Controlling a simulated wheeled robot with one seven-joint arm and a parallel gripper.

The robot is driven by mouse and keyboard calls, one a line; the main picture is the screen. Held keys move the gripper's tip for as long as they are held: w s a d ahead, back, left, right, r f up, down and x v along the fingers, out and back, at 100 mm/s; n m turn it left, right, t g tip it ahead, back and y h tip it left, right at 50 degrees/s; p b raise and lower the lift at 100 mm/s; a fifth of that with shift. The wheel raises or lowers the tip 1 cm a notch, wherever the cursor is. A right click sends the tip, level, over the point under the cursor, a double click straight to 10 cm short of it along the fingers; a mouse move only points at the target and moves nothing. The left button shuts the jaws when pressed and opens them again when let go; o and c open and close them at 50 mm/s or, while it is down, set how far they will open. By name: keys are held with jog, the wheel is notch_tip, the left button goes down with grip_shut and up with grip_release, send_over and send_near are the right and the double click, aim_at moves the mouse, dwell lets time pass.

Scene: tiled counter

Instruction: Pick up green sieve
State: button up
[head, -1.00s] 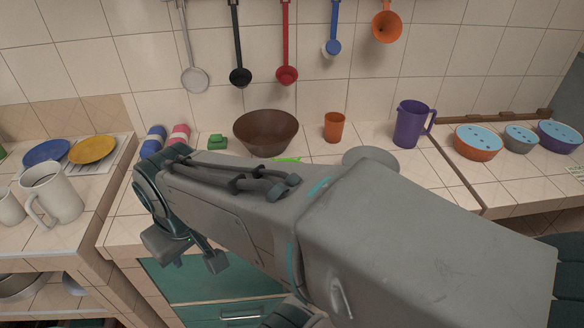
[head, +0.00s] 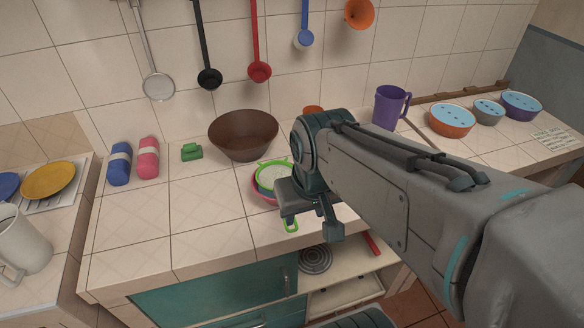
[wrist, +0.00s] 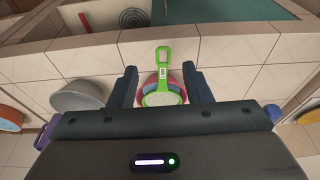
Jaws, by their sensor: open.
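The green sieve (head: 290,224) lies on the tiled counter, partly hidden by my arm in the head view. In the wrist view the green sieve (wrist: 163,60) shows its handle pointing up the picture and its pale mesh bowl lower down, resting on or in a pink-red bowl (wrist: 148,90). My gripper (wrist: 161,75) is open, with one finger on each side of the sieve and nothing held. In the head view my gripper (head: 312,222) is above the counter near its front edge; the gap to the sieve is hard to judge.
A brown bowl (head: 243,136) stands behind the sieve, with a small green object (head: 192,152) and blue (head: 119,165) and pink (head: 148,158) rolls to its left. The counter's front left is clear.

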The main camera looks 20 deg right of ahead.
jog(key=w+m+g+b, duration=0.1)
jog(key=w+g+b, duration=0.35)
jog(key=w, duration=1.05)
jog(key=shift+t, duration=0.85)
notch_tip(320, 180, down, 8)
jog(key=shift+s+d+f+b, duration=0.1)
jog(key=shift+s+d+b, duration=0.05)
jog(key=shift+b, duration=0.55)
jog(key=shift+s+f, duration=0.15)
jog(key=shift+f, duration=1.35)
jog(key=shift+s+f, duration=0.1)
jog(key=shift+f, duration=1.35)
grip_shut()
